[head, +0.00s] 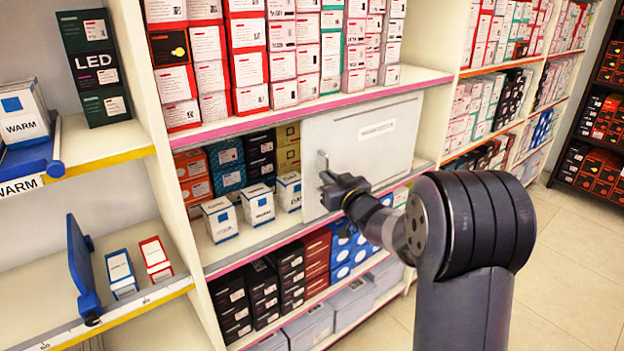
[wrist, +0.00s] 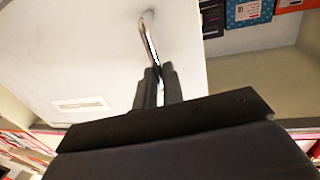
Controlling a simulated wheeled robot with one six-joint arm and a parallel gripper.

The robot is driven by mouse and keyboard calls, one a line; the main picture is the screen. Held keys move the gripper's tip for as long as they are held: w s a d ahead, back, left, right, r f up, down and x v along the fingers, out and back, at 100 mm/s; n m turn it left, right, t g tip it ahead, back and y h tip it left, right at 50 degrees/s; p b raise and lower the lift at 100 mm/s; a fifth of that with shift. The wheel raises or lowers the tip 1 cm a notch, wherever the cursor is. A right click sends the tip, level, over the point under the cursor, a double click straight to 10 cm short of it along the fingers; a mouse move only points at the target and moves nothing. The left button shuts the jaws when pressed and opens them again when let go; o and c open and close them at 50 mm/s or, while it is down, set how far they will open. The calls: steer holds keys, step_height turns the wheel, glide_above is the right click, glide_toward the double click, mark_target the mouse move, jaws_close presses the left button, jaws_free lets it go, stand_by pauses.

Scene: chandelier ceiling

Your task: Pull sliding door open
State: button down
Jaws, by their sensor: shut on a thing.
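The sliding door (head: 368,135) is a flat white panel with a small label, set in the middle shelf bay of the white shelving. It covers the right part of that bay, and the left part is uncovered. A metal bar handle (head: 325,163) stands near the door's left edge. My gripper (head: 333,181) is at the handle. In the wrist view the door (wrist: 95,50) fills the upper left, and the two dark fingers of my gripper (wrist: 158,75) are shut on the silver handle (wrist: 149,35). The lower end of the handle is hidden between the fingers.
White boxes with blue labels (head: 258,205) stand in the uncovered part of the bay. Red and white boxes (head: 246,65) stand above. A blue divider (head: 82,268) stands on the left shelf. The tiled floor (head: 572,258) at right is clear.

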steer(key=w+d+p, duration=0.1)
steer(key=d, duration=0.1)
steer(key=w+d, duration=0.2)
steer(key=w+d+p, duration=0.1)
steer(key=d, duration=0.1)
steer(key=shift+w+d+p, duration=0.25)
steer(key=shift+d+p, duration=0.05)
steer(key=shift+d, duration=0.05)
steer(key=c, duration=1.5)
jaws_free()
steer(key=shift+c, duration=0.2)
glide_toward(344, 161)
steer(key=v, duration=0.5)
steer(key=shift+s+r+b, duration=0.1)
steer(key=shift+s+b, duration=0.25)
